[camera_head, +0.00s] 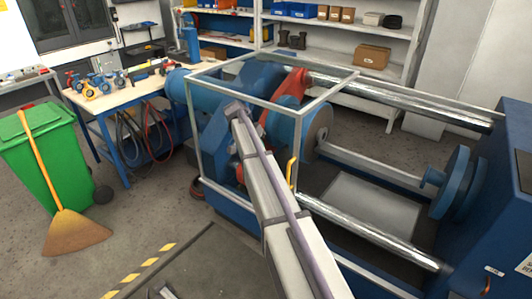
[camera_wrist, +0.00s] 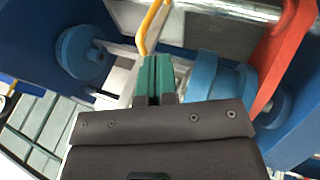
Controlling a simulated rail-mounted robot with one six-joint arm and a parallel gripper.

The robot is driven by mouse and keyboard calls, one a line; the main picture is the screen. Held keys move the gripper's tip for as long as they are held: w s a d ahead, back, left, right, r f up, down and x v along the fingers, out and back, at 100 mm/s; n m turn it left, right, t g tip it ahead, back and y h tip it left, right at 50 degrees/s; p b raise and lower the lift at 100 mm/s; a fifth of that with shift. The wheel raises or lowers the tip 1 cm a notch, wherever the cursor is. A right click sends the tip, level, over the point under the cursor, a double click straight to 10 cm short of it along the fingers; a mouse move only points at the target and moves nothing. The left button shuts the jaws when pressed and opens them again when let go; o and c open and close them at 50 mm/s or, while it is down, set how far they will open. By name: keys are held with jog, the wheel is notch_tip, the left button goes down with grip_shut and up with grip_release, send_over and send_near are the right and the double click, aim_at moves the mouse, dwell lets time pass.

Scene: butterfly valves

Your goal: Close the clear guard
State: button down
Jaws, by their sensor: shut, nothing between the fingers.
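The clear guard (camera_head: 328,94) is a boxy pale frame with see-through panels, standing around the left part of the blue machine in the head view. Its yellow handle (camera_head: 291,172) is on the near right side. In the wrist view the handle (camera_wrist: 150,26) rises just beyond my gripper (camera_wrist: 155,62). The green fingertips are shut together and empty. They overlap the handle's lower end in the picture; I cannot tell whether they touch it. In the head view my arm crosses in front of the guard, and my gripper cannot be made out.
Bright rails (camera_head: 375,232) run to the right, with a blue flanged disc (camera_head: 455,183) at that end, outside the guard. A workbench (camera_head: 120,95) with valves, a green bin (camera_head: 45,150) and a broom (camera_head: 75,232) stand at left. Shelves are behind.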

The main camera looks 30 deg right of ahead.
jog(key=w+d+r+m+h, duration=0.1)
jog(key=w+d+m, duration=0.1)
jog(key=w+d, duration=0.25)
jog(key=b, duration=0.9)
send_near(285, 157)
notch_tip(285, 157, down, 5)
jog(key=s, duration=0.2)
jog(key=shift+g, duration=0.3)
jog(key=s, duration=0.1)
jog(key=s+d, duration=0.2)
jog(key=s, duration=0.1)
jog(key=shift+d+r, duration=0.15)
jog(key=shift+r, duration=0.15)
